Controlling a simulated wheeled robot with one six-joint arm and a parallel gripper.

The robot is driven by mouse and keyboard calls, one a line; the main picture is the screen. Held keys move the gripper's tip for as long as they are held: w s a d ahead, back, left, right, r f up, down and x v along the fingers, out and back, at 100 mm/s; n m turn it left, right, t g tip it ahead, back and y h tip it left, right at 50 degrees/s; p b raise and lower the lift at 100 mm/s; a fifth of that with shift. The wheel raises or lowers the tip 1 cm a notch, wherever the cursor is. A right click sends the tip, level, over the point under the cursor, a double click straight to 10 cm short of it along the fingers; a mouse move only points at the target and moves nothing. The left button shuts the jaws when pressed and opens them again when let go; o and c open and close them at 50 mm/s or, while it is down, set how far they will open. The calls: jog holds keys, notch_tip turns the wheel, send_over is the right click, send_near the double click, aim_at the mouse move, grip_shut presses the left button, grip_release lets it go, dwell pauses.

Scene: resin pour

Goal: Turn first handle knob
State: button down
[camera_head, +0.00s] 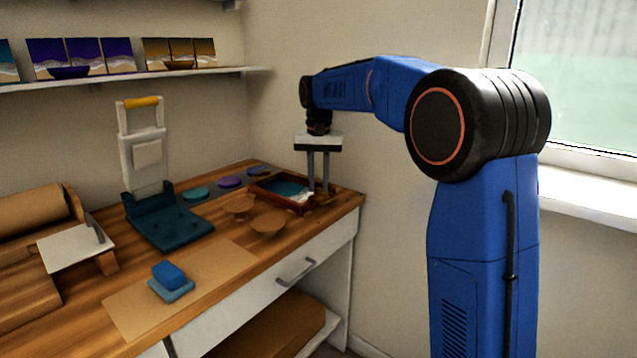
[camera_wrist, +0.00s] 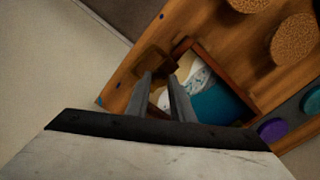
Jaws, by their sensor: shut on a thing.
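A shallow reddish-brown tray (camera_head: 262,195) with a teal and white resin surface sits at the far right end of the wooden bench. It also shows in the wrist view (camera_wrist: 224,73). My gripper (camera_head: 318,188) points straight down at the tray's right end. In the wrist view my gripper's two grey fingers (camera_wrist: 160,78) reach a brown knob-like block (camera_wrist: 155,60) by the tray's end and are shut on it with a gap between them. The fingers hide part of the block and of the tray. Whether the knob is turned cannot be told.
Cork coasters (camera_head: 270,222) lie in front of the tray. Teal (camera_head: 196,194) and purple (camera_head: 230,182) discs lie left of it. A white press with a yellow handle (camera_head: 142,102), a blue block (camera_head: 168,273) and a drawer handle (camera_head: 296,270) are farther off. A wall stands close behind.

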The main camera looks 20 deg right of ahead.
aim_at(319, 188)
jog(key=m, duration=1.2)
jog(key=shift+m, duration=0.3)
dwell(0.4)
jog(key=c, duration=1.5)
grip_release()
jog(key=shift+c, duration=0.2)
notch_tip(319, 188, up, 17)
jog(key=shift+r, duration=0.2)
jog(key=shift+s, duration=0.1)
